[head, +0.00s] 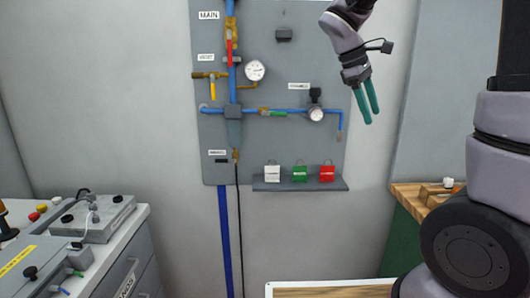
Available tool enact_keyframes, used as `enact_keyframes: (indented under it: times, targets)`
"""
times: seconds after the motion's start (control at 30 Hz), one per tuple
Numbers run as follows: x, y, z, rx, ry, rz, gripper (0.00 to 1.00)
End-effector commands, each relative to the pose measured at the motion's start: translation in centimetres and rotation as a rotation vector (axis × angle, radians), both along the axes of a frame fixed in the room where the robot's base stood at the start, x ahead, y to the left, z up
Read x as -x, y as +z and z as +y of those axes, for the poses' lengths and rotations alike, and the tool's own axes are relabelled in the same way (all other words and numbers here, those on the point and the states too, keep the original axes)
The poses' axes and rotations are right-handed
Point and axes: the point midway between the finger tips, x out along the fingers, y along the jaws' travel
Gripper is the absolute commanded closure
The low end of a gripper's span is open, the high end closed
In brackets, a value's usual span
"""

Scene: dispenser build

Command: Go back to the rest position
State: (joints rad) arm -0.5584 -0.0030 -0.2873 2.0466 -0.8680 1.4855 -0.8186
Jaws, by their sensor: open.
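My gripper (367,103) shows in the head view at the upper right, pointing down with two green fingers. The fingers are apart with nothing between them. It hangs in front of the right edge of the grey wall panel (285,68), to the right of the round valve fitting (316,114). I see no contact with the panel or its pipes. The rest of my arm runs up out of the picture.
The panel carries blue pipes (280,111), a gauge (255,70) and a red-handled valve (229,40). White, green and red tags (300,173) stand on a small shelf (262,186). A bench with equipment (107,217) is at left, a wooden-topped bench (407,193) at right.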

Motion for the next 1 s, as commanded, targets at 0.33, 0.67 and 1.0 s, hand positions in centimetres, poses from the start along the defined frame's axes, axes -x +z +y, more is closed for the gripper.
enact_keyframes:
  times: [0.33, 0.67, 1.0]
  targets:
    - [9.4, 2.9, 0.5, -0.551, -0.607, -0.409, 0.37]
    - [13.5, 4.5, 2.2, -0.863, -1.017, -0.663, 0.37]
    - [13.8, 4.7, 2.4, -0.896, -1.059, -0.686, 0.37]
